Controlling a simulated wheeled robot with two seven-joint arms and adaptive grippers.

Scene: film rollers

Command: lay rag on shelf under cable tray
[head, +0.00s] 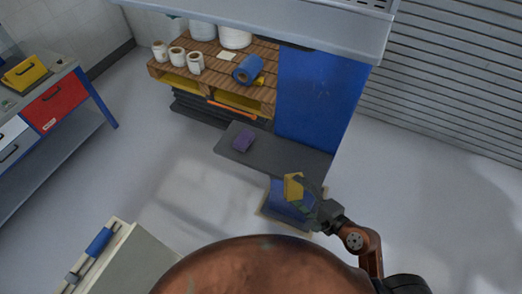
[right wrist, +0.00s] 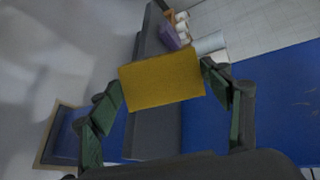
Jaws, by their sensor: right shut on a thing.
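The yellow rag (head: 293,186) is held in my right gripper (head: 302,192), out in front of the near edge of the dark grey shelf (head: 280,157). In the right wrist view the rag (right wrist: 160,78) looks like a flat rectangle between the two green fingers, which are shut on it. The shelf (right wrist: 152,138) shows behind and below it there. The grey cable tray (head: 260,22) runs overhead across the top of the head view, above the shelf. My left gripper is not in view.
A purple block (head: 243,141) lies on the shelf's left part; its right part is bare. A blue panel (head: 318,100) rises behind the shelf. A wooden pallet (head: 215,72) with white rolls and a blue roll (head: 248,69) stands behind left. A blue-topped box (head: 285,205) is below my gripper.

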